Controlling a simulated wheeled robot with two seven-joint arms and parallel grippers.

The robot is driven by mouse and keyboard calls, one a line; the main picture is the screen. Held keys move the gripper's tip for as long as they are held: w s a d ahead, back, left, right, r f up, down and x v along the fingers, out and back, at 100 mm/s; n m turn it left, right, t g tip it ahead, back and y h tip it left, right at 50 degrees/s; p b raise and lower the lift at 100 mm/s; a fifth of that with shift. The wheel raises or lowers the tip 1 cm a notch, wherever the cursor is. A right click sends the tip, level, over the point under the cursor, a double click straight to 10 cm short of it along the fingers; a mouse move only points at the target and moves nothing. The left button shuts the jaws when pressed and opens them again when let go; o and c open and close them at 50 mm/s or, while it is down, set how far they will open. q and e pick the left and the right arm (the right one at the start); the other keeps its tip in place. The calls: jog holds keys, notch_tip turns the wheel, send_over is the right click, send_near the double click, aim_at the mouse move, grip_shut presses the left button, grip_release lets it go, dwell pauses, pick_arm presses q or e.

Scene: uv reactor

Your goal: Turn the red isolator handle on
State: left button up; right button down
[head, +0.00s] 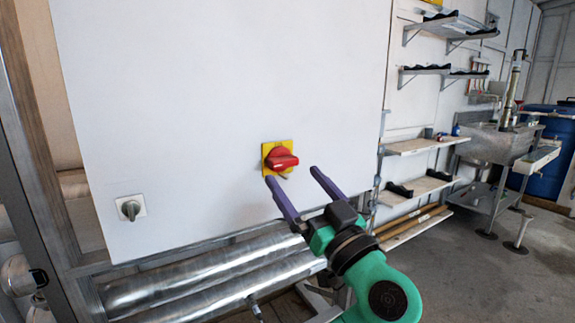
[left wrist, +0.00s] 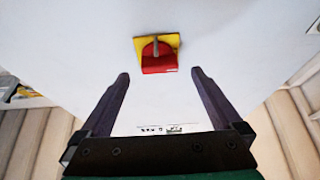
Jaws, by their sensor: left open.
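The red isolator handle (head: 282,161) sits on a yellow square plate (head: 267,148) on the white cabinet front. In the head view its grip looks roughly level. The red handle (left wrist: 158,64) and yellow plate (left wrist: 141,43) also show in the left wrist view, ahead of the fingertips and roughly midway between them. My left gripper (head: 292,174) is open and empty, with its purple fingers pointing toward the cabinet, just below and right of the handle. In the wrist view the gripper (left wrist: 160,74) does not touch the handle. My right gripper is not in view.
A small grey rotary knob (head: 131,209) is at the cabinet's lower left. Silver pipes (head: 190,275) run below the cabinet. Shelves (head: 425,143), a metal sink (head: 495,143) and a blue barrel (head: 553,160) stand to the right. The cabinet face around the handle is clear.

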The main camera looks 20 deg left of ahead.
aim_at(287, 167)
pick_arm(q)
jog(key=x, duration=0.4)
jog(key=shift+w+a, duration=0.1)
jog(key=shift+a, duration=0.05)
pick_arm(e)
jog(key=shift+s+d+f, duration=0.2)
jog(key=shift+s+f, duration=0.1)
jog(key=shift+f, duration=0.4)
pick_arm(q)
jog(key=c, duration=1.4)
jog(key=shift+o, duration=0.2)
